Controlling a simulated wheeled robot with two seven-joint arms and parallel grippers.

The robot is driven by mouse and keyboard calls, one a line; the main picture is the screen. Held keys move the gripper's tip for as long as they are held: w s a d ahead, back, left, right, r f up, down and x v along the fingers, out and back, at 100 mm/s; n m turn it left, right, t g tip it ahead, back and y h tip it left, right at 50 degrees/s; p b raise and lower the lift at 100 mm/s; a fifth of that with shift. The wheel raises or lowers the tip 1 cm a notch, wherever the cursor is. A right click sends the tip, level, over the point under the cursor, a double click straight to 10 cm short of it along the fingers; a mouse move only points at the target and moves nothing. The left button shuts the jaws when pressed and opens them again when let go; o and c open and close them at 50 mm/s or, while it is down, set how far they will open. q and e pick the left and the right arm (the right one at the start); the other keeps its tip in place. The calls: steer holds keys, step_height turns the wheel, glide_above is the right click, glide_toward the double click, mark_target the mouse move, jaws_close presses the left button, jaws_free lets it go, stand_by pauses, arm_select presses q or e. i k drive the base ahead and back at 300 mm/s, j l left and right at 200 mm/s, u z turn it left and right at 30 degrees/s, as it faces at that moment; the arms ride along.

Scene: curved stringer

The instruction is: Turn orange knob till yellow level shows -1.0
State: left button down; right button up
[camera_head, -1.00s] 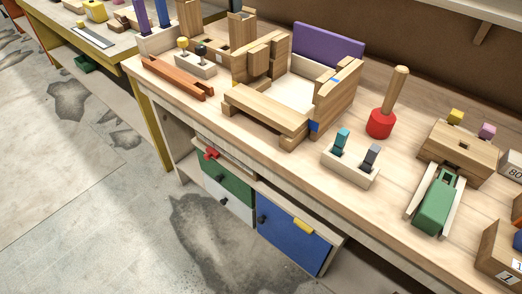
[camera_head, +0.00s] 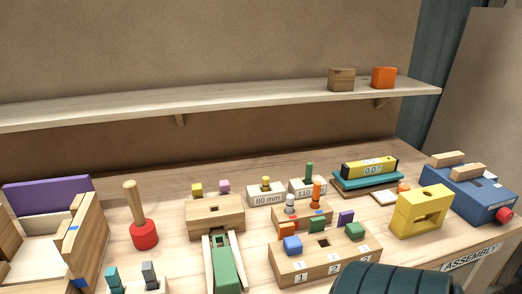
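The yellow level (camera_head: 369,165) with black ends lies on a teal plate (camera_head: 368,183) at the back right of the workbench. Its display appears to read 0.0°, though the digits are small. The small orange knob (camera_head: 403,187) sits at the plate's right front corner, behind the yellow block frame. It is partly hidden and its turn angle cannot be read. Neither my left nor my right gripper is in view.
A yellow block frame (camera_head: 421,211) stands in front of the knob. A blue box (camera_head: 470,192) with a red knob (camera_head: 504,215) is at right. A numbered wooden block (camera_head: 318,258) is in front. A dark ribbed shape covers the bottom edge. A shelf (camera_head: 230,101) runs above.

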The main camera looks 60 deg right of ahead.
mark_target(402, 187)
steer(key=z, duration=2.6)
